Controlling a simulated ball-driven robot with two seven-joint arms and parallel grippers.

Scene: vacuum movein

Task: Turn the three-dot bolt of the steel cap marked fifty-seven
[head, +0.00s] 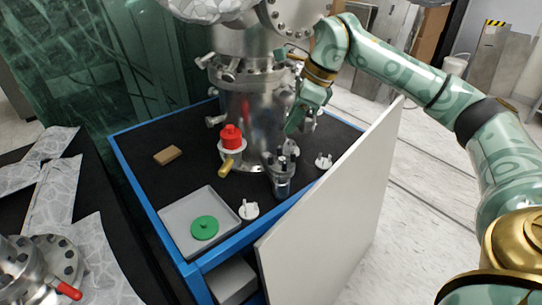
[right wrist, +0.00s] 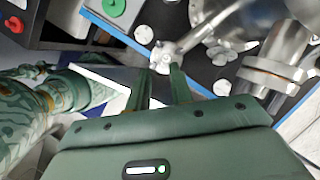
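A steel cap (head: 282,180) with upright bolts stands near the front right of the black tabletop, beside the steel chamber. Its number and the dots on its bolts are too small to read. My right gripper (head: 303,122) reaches down from the right, just above and behind this cap. In the right wrist view, the two green fingers (right wrist: 162,72) stand a little apart, with a small steel part (right wrist: 165,57) at their tips. I cannot tell whether they press on it. My left gripper is not in view.
A grey tray (head: 178,215) holds a green disc (head: 205,228). A red and white part (head: 232,142) and a brown block (head: 168,155) sit on the blue-edged table. White pegged parts (head: 249,210) stand near its front edge. A pale panel (head: 335,215) rises along the right.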

